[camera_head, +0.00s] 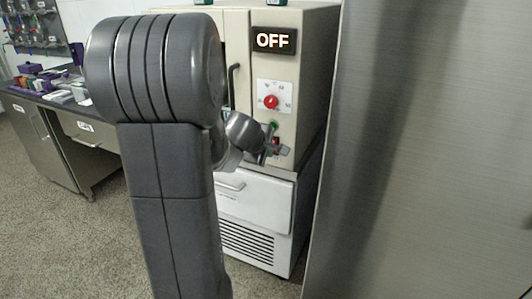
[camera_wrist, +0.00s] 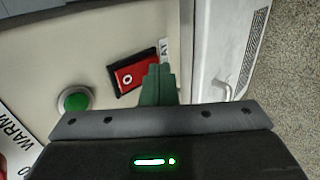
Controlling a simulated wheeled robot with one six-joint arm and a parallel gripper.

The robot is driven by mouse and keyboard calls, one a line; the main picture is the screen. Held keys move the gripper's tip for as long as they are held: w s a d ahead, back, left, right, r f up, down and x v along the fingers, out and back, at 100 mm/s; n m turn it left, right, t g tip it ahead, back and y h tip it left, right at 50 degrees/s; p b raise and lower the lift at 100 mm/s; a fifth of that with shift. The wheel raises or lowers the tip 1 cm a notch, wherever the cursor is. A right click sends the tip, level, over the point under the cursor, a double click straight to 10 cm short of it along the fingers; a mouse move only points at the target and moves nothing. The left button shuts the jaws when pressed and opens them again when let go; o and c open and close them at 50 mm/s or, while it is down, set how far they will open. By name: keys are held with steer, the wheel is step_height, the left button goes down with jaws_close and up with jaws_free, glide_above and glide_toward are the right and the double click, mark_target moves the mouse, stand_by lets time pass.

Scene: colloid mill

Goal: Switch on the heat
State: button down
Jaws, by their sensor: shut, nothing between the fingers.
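A beige heating cabinet (camera_head: 240,40) stands in the middle of the head view. Its display (camera_head: 274,40) reads OFF. Below are a red dial knob (camera_head: 271,102), a green button (camera_head: 273,125) and a red rocker switch (camera_head: 276,141), partly hidden by my gripper (camera_head: 282,149). In the wrist view the red switch (camera_wrist: 135,75) sits in a black frame, beside the round green button (camera_wrist: 75,100). My shut, empty gripper (camera_wrist: 158,72) overlaps the switch's edge; I cannot tell whether it touches.
A white drawer unit (camera_head: 255,200) is under the cabinet. A large metal panel (camera_head: 430,150) closes off the right side. A bench (camera_head: 60,100) with small items stands at the left. Speckled floor (camera_head: 70,240) is clear at the lower left.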

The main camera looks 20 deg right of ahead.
steer(key=shift+f+b, duration=0.2)
steer(key=shift+b, duration=0.45)
steer(key=shift+w+d+r+b, duration=0.1)
steer(key=shift+d+r+b, duration=0.05)
steer(key=shift+b, duration=0.4)
steer(key=shift+r, duration=0.15)
steer(key=shift+r+h+p, duration=0.3)
steer(key=shift+r+p, duration=0.35)
steer(key=shift+r, duration=0.05)
